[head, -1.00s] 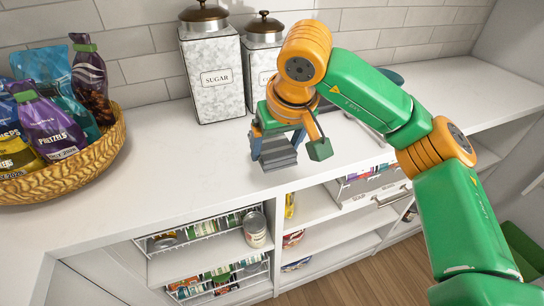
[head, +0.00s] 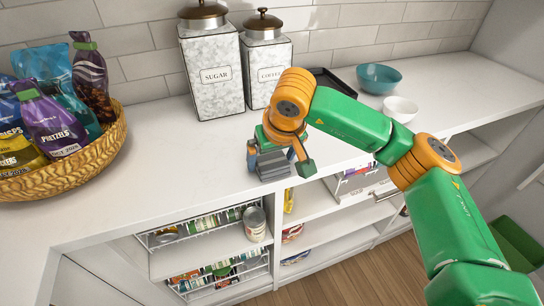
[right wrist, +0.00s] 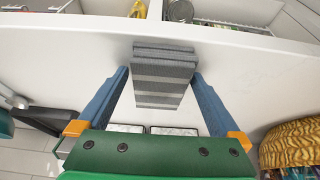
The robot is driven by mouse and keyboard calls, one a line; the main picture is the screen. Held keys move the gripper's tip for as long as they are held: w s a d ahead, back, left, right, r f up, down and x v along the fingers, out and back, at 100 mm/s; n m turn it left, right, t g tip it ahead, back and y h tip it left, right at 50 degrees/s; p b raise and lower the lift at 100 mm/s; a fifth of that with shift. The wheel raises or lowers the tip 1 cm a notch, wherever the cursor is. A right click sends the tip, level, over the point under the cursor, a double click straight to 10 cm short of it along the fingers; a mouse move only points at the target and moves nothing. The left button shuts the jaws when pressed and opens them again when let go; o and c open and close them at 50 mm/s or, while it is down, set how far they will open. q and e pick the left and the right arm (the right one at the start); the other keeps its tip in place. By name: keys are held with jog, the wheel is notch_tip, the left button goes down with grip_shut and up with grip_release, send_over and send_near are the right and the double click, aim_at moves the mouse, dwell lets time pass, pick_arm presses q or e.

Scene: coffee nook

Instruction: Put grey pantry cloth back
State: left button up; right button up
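The grey pantry cloth (head: 273,166) is a folded stack with lighter and darker grey bands. It is at the front part of the white counter, close to its edge. My right gripper (head: 281,160) is around it, and its fingers are at both sides of the cloth. In the right wrist view the cloth (right wrist: 163,80) sits between the two blue fingers of my right gripper (right wrist: 161,74), its far end near the counter edge. I cannot tell how far the cloth is above the counter. My left gripper is not in view.
A woven snack basket (head: 97,160) stands on the left of the counter (head: 185,165). The sugar canister (head: 213,75) and coffee canister (head: 267,68) stand behind the gripper. A teal bowl (head: 379,78), white bowl (head: 399,108) and dark tray (head: 332,82) are at right. Open shelves (head: 325,235) lie below.

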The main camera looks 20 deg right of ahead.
jog(key=shift+r, duration=0.25)
jog(key=shift+s+r, duration=0.1)
jog(key=shift+r, duration=0.25)
jog(key=v, duration=1.1)
jog(key=shift+s, duration=0.15)
